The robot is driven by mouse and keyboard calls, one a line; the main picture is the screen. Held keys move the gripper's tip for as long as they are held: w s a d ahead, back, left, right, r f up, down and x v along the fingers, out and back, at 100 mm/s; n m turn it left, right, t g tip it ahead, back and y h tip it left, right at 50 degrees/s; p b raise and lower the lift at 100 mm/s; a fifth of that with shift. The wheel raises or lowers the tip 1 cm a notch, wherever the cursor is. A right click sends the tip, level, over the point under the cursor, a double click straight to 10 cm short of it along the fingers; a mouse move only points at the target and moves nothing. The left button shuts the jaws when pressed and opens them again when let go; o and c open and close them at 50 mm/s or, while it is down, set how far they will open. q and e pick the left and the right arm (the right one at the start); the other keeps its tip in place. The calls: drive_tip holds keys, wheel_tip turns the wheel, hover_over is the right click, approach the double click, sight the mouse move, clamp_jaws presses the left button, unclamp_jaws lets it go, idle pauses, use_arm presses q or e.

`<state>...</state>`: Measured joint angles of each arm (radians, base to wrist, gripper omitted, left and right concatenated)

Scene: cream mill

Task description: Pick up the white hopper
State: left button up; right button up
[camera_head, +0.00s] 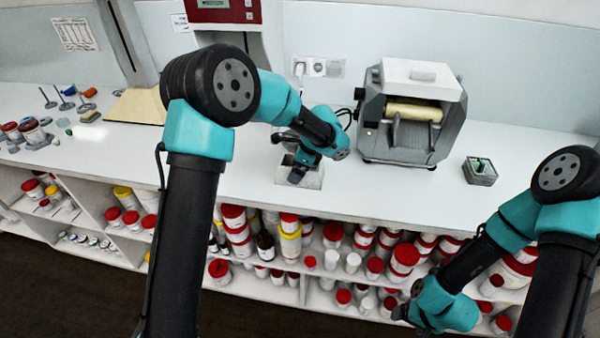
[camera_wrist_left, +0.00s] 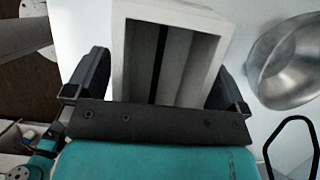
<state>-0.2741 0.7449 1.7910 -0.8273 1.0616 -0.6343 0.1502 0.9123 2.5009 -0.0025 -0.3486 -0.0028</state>
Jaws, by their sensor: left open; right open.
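The white hopper (camera_wrist_left: 122,50) is a white open-topped box with grey inner faces in the left wrist view. It lies between the two spread black fingers of my left gripper (camera_wrist_left: 160,70), one on each side. A gap shows at the right finger; I cannot tell whether the left finger touches. In the head view the white hopper (camera_head: 314,179) stands on the white bench, partly hidden by my left wrist. My right gripper (camera_head: 402,312) is open and empty, low in front of the shelves, its fingertips small and dark.
A grey mill (camera_head: 393,144) with cream rollers and a white top stands right of the hopper. A shiny metal bowl (camera_wrist_left: 290,62) is close to the right finger. A small dark box (camera_head: 480,171) sits farther right. Shelves of red-lidded jars (camera_head: 237,234) are below.

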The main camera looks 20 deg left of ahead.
use_arm(q)
drive_tip(key=shift+f, duration=0.2)
idle(0.6)
drive_tip(key=c, duration=0.8)
